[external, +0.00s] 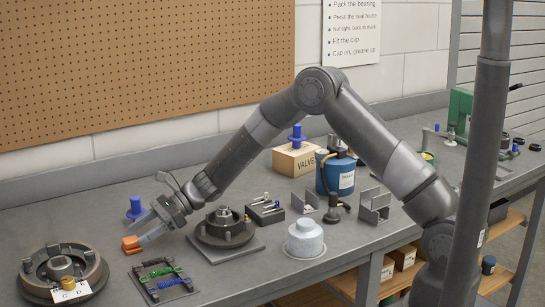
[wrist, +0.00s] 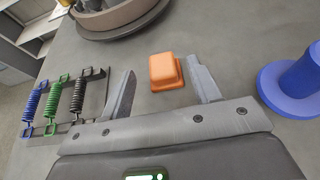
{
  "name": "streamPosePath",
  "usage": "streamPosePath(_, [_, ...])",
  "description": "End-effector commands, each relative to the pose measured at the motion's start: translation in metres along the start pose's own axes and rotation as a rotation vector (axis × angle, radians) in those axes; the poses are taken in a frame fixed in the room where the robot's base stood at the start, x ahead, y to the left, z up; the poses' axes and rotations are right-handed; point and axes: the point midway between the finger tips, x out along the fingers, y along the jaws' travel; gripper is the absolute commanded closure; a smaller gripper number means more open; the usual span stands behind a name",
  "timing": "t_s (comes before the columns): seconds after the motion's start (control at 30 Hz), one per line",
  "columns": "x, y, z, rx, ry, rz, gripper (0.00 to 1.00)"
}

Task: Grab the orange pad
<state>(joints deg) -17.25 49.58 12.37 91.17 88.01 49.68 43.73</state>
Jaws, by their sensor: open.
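The orange pad (external: 131,244) is a small block with a flared base, lying on the grey bench at the left in the external view. It also shows in the wrist view (wrist: 165,70), near the top centre. My gripper (external: 148,227) is open and low over the bench beside the pad. In the wrist view the two grey fingers of my gripper (wrist: 162,88) are spread wide. The pad is between their tips, closer to the right finger. Nothing is held. I cannot tell whether a finger touches the pad.
A tray of coloured springs (external: 162,280) lies just in front. A round hub (external: 62,279) stands at left, another hub (external: 223,229) at right. A blue flanged piece (wrist: 295,82) stands close to the right finger. Bare bench surrounds the pad.

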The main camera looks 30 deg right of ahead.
Motion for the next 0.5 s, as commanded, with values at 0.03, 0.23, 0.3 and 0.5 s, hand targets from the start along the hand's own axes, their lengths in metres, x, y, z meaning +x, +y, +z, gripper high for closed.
streamPosePath(0.03, [0.005,0.0,0.0,0.0,0.0,0.001,0.44])
streamPosePath(0.23, [0.035,0.0,0.0,-0.002,0.001,0.002,0.44])
streamPosePath(0.3, [0.043,-0.001,0.0,-0.001,0.001,0.001,0.44])
streamPosePath(0.5, [0.051,-0.002,-0.001,0.0,0.001,-0.002,0.44])
